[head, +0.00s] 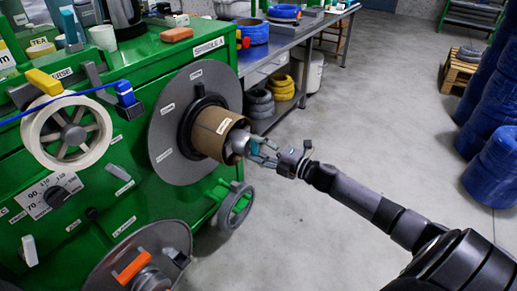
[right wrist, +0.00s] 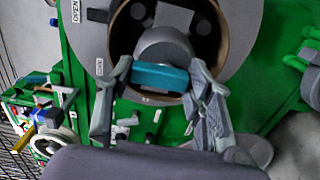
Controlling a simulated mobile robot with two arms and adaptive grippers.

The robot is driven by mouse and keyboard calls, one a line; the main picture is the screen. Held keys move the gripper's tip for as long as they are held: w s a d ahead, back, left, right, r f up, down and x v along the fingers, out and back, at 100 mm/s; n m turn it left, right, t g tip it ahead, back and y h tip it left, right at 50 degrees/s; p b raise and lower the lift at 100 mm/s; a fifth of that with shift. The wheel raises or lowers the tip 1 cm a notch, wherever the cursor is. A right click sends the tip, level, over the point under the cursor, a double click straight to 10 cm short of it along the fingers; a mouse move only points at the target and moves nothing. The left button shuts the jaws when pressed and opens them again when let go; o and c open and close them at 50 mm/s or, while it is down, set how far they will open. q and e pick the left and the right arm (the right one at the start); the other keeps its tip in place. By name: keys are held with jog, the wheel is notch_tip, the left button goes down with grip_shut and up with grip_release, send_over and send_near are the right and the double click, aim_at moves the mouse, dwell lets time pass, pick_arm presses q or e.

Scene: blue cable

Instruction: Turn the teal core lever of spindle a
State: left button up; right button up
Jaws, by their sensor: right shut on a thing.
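Spindle a is the grey disc (head: 168,118) under the "SPINDLE A" label on the green machine, with a brown cardboard core (head: 208,132) sticking out of its middle. The teal core lever (right wrist: 160,78) sits across the grey hub (right wrist: 165,45) at the core's open end. My right gripper (right wrist: 160,85) is shut on the teal lever, one finger at each of its ends. In the head view the right gripper (head: 258,150) reaches the core from the right and partly hides the lever. My left gripper is not in view.
A white spoked wheel (head: 72,132) with a blue cable is at left. A handwheel (head: 236,207) and a lower disc with an orange lever (head: 132,266) are below the core. A workbench (head: 290,38) stands behind. Blue coils (head: 490,160) stand at right; the floor between is clear.

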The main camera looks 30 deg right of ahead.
jog(key=shift+f, duration=0.1)
dwell(0.3)
jog(key=o, duration=1.2)
jog(key=shift+c, duration=0.2)
jog(key=v, duration=1.2)
